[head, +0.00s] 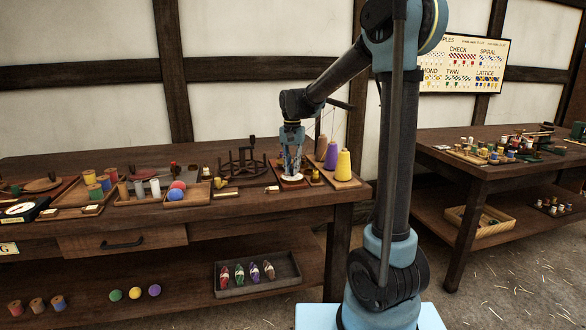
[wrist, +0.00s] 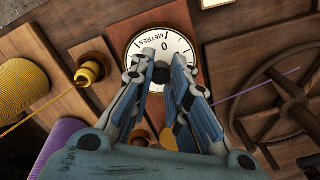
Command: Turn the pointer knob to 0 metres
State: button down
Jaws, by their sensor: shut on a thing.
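The white dial (wrist: 178,45) shows at the top middle of the wrist view, with the word METRES and a 0 on its face. It also shows as a small white disc (head: 292,179) in the head view. My gripper (wrist: 163,62) reaches down over the dial and is shut on the dark pointer knob (wrist: 161,77) at its middle. In the head view my gripper (head: 291,170) stands above the dial on the right part of the bench. The fingers cover much of the knob and the lower dial, so I cannot tell where the pointer points.
A spoked wheel (wrist: 287,98) stands close to the right of my gripper in the wrist view. A brass fitting (wrist: 91,69) and a yellow thread cone (wrist: 22,90) are to the left. In the head view, several cones (head: 343,165) stand right of the dial.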

jog(key=shift+w+n, duration=0.2)
jog(key=shift+n, duration=0.2)
dwell(1.8)
jog(key=c, duration=1.5)
grip_release()
jog(key=shift+s, duration=0.1)
jog(key=shift+r, duration=0.3)
notch_tip(320, 180, up, 11)
jog(key=shift+r, duration=0.15)
